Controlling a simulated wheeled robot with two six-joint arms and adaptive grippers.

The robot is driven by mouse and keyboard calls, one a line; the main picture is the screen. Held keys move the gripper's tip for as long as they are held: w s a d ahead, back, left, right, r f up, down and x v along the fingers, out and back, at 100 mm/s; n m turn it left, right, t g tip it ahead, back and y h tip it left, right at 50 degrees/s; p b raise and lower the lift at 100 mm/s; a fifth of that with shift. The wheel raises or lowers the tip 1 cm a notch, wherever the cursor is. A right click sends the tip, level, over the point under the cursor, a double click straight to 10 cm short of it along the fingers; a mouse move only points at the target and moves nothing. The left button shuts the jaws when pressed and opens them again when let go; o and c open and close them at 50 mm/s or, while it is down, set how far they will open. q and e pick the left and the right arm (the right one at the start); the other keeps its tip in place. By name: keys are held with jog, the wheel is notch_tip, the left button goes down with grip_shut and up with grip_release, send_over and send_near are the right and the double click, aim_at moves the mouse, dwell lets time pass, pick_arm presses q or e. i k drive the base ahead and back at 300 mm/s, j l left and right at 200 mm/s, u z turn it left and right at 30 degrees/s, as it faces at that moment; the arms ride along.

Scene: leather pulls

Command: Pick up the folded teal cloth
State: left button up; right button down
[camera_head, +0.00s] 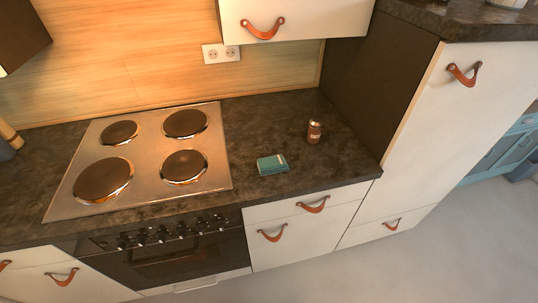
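The folded teal cloth (272,165) lies flat on the dark stone countertop (262,130), right of the stove and near the counter's front edge. It is a small block with a lighter edge. Nothing touches it. Neither my left nor my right gripper shows in the head view.
A small brown jar (314,131) stands behind and right of the cloth. The steel cooktop (145,157) with several burners lies to the left. A tall cabinet (448,110) bounds the counter on the right. Leather-pull drawers (300,228) are below. A wall cabinet (295,18) hangs above.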

aim_at(274, 164)
jog(key=k+z, duration=0.15)
jog(key=z, duration=0.25)
jog(key=k+z, duration=0.15)
jog(key=z, duration=0.2)
jog(key=k+z, duration=0.15)
jog(key=z, duration=0.25)
